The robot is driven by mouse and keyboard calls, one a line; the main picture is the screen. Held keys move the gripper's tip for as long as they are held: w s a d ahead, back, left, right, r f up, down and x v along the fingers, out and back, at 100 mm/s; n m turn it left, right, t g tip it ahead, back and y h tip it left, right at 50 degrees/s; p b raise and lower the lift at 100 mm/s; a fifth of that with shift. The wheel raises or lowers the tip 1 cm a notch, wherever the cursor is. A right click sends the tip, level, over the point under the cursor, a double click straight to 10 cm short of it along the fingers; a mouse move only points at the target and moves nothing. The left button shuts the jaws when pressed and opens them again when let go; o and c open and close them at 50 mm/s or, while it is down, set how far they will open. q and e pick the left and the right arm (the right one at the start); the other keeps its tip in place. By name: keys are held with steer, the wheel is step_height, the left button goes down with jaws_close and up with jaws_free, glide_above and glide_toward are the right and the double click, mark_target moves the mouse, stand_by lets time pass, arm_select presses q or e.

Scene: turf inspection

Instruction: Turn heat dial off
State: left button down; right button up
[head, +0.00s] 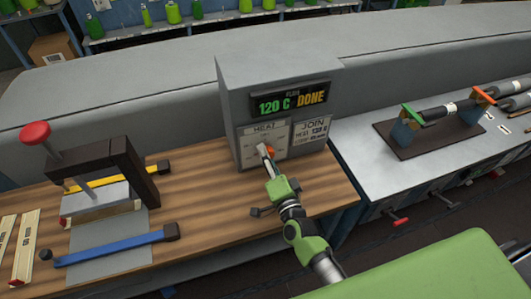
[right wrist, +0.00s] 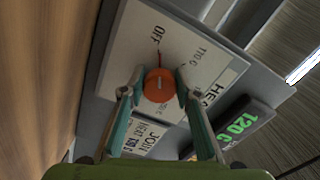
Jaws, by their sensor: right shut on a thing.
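A thin dark red line runs from the knob toward OFF in the right wrist view. The box's display (head: 291,102) reads 120 C DONE. My right gripper (head: 266,158) is shut on the dial, a finger on each side of it. My left gripper is out of view.
A press with a red knob (head: 35,133) and a blue-handled bar (head: 115,248) are on the wooden bench (head: 205,190) at left. Bare wood lies left of the box.

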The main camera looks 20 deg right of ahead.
steer(key=shift+w+d+r+n, duration=0.15)
steer(key=shift+d+r+n, duration=0.15)
steer(key=shift+d+r, duration=0.1)
steer(key=o, duration=1.1)
steer(key=shift+c, duration=0.2)
steer(key=shift+o, duration=0.3)
steer(key=shift+f, duration=0.1)
steer(key=shift+f, duration=0.1)
